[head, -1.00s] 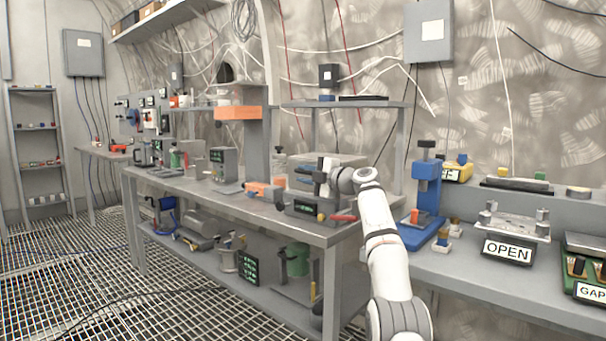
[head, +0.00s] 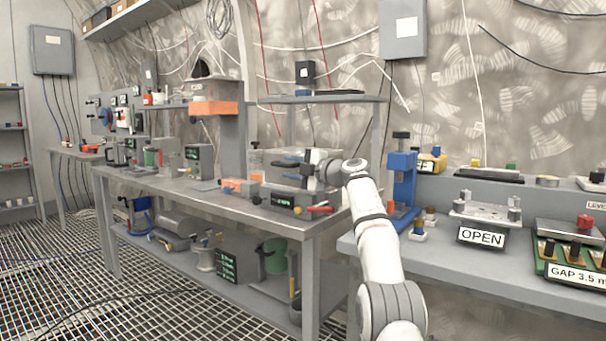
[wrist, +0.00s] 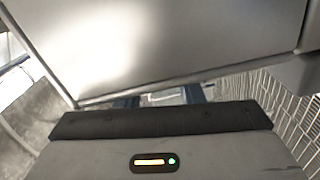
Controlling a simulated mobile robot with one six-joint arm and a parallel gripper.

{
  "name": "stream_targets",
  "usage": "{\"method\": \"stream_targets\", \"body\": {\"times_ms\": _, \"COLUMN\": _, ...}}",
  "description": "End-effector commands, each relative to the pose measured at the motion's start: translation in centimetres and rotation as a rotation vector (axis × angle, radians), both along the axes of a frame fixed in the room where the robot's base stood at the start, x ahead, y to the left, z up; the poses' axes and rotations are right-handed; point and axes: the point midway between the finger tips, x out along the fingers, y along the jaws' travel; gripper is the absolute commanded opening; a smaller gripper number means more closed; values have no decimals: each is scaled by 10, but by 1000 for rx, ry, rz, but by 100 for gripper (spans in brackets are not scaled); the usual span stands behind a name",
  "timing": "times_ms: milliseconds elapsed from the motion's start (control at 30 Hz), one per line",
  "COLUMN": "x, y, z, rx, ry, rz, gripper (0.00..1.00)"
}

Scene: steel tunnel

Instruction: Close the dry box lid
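The dry box (head: 284,200) appears to be the grey unit with a small green display at the right end of the middle bench. A pale panel (head: 268,160) shows behind my gripper above it; I cannot tell for certain that it is the lid, or its angle. My gripper (head: 284,168) is over the unit, its two dark fingers apart and pointing left, nothing seen between them. In the wrist view a large smooth grey panel (wrist: 170,45) with a thin rim fills the top, close beyond the fingers (wrist: 160,97). Contact is not visible.
A red-handled tool (head: 320,209) lies at the bench's front right corner. A blue press (head: 402,185) stands to the right, beside an OPEN sign (head: 481,236). An orange-ended device (head: 238,187) sits left of the unit. A shelf (head: 325,98) is above.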

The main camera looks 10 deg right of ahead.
Motion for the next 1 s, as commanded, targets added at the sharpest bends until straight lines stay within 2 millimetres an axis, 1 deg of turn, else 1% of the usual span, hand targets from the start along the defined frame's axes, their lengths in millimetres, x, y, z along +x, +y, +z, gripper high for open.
{"method": "stream_targets", "body": {"times_ms": 333, "x": -14, "y": -11, "z": -2, "rx": 2, "ry": 2, "rz": -4, "gripper": 34}}
{"method": "stream_targets", "body": {"times_ms": 433, "x": -22, "y": -21, "z": -4, "rx": 2, "ry": 1, "rz": -4, "gripper": 34}}
{"method": "stream_targets", "body": {"times_ms": 567, "x": -28, "y": -28, "z": -5, "rx": 2, "ry": 1, "rz": -4, "gripper": 34}}
{"method": "stream_targets", "body": {"times_ms": 933, "x": -31, "y": -30, "z": -3, "rx": 1, "ry": 2, "rz": -3, "gripper": 34}}
{"method": "stream_targets", "body": {"times_ms": 1000, "x": -32, "y": -29, "z": -1, "rx": 3, "ry": 11, "rz": -3, "gripper": 34}}
